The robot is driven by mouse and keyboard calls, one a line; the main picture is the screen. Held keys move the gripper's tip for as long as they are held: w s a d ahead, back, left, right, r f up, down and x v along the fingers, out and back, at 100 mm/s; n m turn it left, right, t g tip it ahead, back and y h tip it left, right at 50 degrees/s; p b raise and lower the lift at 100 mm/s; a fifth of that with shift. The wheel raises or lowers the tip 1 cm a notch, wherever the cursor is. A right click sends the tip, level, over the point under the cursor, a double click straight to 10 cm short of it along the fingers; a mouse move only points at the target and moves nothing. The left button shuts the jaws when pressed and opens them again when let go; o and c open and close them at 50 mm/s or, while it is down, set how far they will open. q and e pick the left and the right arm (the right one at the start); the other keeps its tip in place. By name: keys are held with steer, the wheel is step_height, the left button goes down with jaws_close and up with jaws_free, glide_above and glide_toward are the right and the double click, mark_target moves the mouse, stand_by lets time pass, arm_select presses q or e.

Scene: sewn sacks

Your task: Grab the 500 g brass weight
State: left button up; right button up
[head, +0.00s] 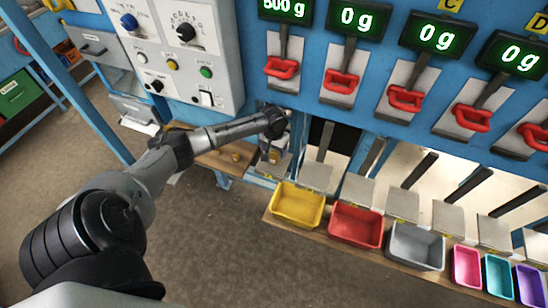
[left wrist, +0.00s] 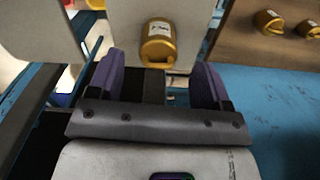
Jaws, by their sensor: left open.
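A brass weight (left wrist: 158,46) with a loop handle and a white label stands on a light metal pan in the left wrist view; its label is too small to read. The leftmost display (head: 285,8) above reads 500 g. My left gripper (left wrist: 157,68) is open, its purple fingers on either side of the line to the weight, with the weight just beyond the fingertips. In the head view the left gripper (head: 268,151) is over the leftmost pan, largely covering the weight there. My right gripper is not in view.
More brass weights (left wrist: 268,22) stand on a wooden bench (head: 208,160) beside the pan. Red levers (head: 282,68) hang above. A yellow bin (head: 297,205), a red bin (head: 356,226) and several others line the front plank. A grey control panel (head: 180,45) stands left.

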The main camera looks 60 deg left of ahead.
mark_target(274, 152)
arm_select(q)
step_height(274, 152, down, 4)
steer(key=shift+d+r, duration=0.15)
steer(key=shift+r, duration=0.1)
steer(key=shift+f, duration=0.4)
steer(key=shift+c, duration=0.3)
steer(key=c, duration=0.6)
steer(key=shift+r, duration=0.1)
jaws_close()
